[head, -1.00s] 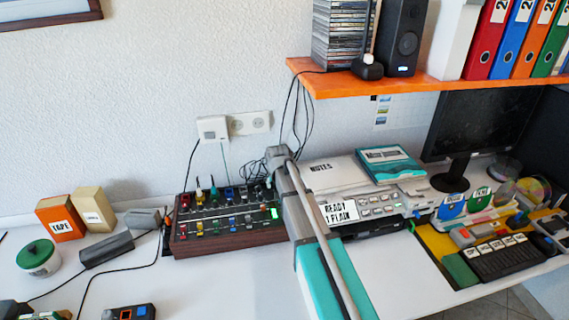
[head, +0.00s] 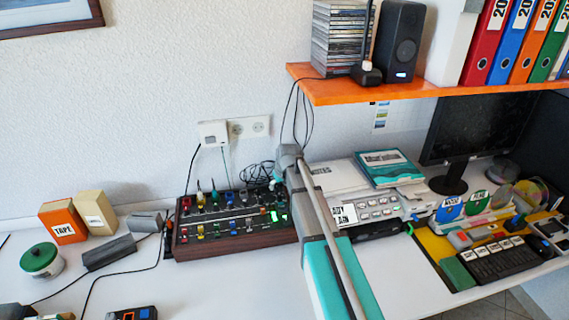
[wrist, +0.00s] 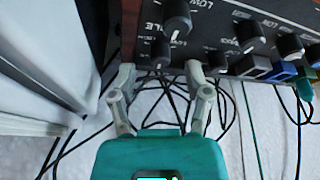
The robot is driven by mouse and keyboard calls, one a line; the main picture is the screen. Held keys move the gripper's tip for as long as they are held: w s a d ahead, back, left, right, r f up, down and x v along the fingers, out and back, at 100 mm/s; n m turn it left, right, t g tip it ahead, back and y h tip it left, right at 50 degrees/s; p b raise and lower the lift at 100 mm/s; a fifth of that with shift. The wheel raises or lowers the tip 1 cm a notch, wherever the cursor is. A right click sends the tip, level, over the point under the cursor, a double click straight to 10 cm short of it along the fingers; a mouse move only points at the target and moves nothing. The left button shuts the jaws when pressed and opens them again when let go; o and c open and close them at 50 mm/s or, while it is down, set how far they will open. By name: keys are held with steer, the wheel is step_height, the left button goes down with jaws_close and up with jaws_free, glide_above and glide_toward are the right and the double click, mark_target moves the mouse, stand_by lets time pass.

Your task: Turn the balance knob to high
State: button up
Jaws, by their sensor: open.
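The dark control panel (head: 235,226) with wooden sides stands on the desk in the head view, with rows of coloured knobs and switches. In the wrist view its dark face (wrist: 235,28) fills the top. My gripper (wrist: 160,72) is open, with its two fingertips at the panel's edge. A small black knob (wrist: 160,50) with a pale pointer lies between and just beyond the tips, apparently untouched. A larger black knob (wrist: 177,16) is above it. "LOW" labels are readable, but I cannot read which knob is balance. In the head view my arm mostly hides the gripper.
Loose black cables (wrist: 165,100) lie behind the gripper in the wrist view. Another small knob (wrist: 217,60) is close beside the right finger. A pale boxy object (wrist: 45,60) stands at the left.

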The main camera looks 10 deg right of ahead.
steer(key=p+v, duration=1)
steer(key=v, duration=0.1)
steer(key=shift+r, duration=0.3)
stand_by(0.5)
steer(key=g+h+p, duration=0.1)
steer(key=g+p, duration=0.2)
steer(key=g, duration=0.1)
glide_above(277, 187)
steer(key=shift+r+m, duration=0.3)
steer(key=shift+r, duration=0.2)
steer(key=shift+f+b, duration=0.15)
steer(key=shift+b, duration=0.25)
step_height(277, 187, down, 14)
steer(key=b, duration=1.3)
steer(key=shift+b, duration=0.3)
